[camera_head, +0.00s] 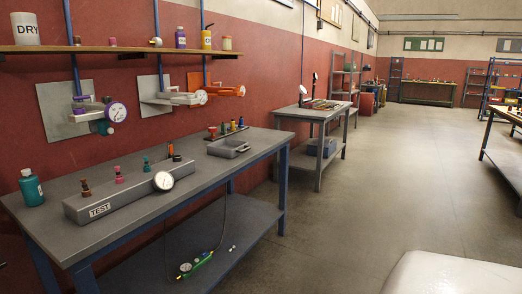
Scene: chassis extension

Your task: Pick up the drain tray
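What looks like the drain tray (240,152) is a shallow grey open tray with a handle-like front edge. It rests on the far half of the grey workbench (215,171), near its right edge. Its inside looks empty, though it is too small to be sure. My gripper is not in view.
A shelf (110,53) hangs above. The floor (395,165) to the right is clear.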

